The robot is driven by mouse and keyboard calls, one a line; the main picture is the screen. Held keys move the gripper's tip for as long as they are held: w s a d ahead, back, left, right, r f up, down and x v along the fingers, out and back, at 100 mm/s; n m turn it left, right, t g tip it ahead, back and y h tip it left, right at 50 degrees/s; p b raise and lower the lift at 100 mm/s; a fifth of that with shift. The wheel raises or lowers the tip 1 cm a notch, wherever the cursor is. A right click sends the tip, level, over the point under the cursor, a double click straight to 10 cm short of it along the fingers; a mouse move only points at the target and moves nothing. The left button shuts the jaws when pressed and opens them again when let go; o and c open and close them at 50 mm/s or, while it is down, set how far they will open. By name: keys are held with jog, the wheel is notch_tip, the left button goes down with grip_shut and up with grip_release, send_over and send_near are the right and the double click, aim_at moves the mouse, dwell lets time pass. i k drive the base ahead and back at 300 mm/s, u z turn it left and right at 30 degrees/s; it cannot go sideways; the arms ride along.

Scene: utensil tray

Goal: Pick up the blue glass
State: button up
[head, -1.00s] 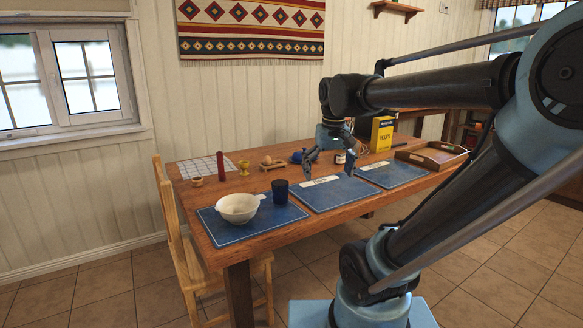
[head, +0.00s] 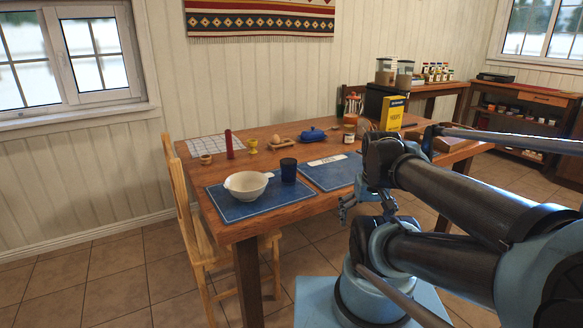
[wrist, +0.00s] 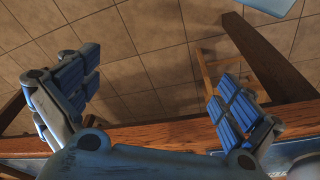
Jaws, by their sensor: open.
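The blue glass (head: 288,169) is a dark blue tumbler standing upright on the left blue placemat (head: 227,208), just right of a cream bowl (head: 247,185). My gripper (head: 366,204) is off the table's front edge, to the right of the glass and apart from it. In the wrist view my gripper (wrist: 150,95) has its two blue-padded fingers spread wide with only floor tiles between them. The glass cannot be made out in the wrist view.
A second blue placemat (head: 325,178) with a white card lies right of the glass. Behind stand a red cylinder (head: 229,144), a yellow egg cup (head: 253,146), a blue lidded dish (head: 312,135) and a yellow box (head: 392,112). A wooden chair (head: 190,215) is at the left end.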

aim_at(289, 172)
jog(key=z, duration=0.4)
jog(key=k, duration=0.85)
jog(key=u, duration=0.3)
jog(key=i, duration=0.45)
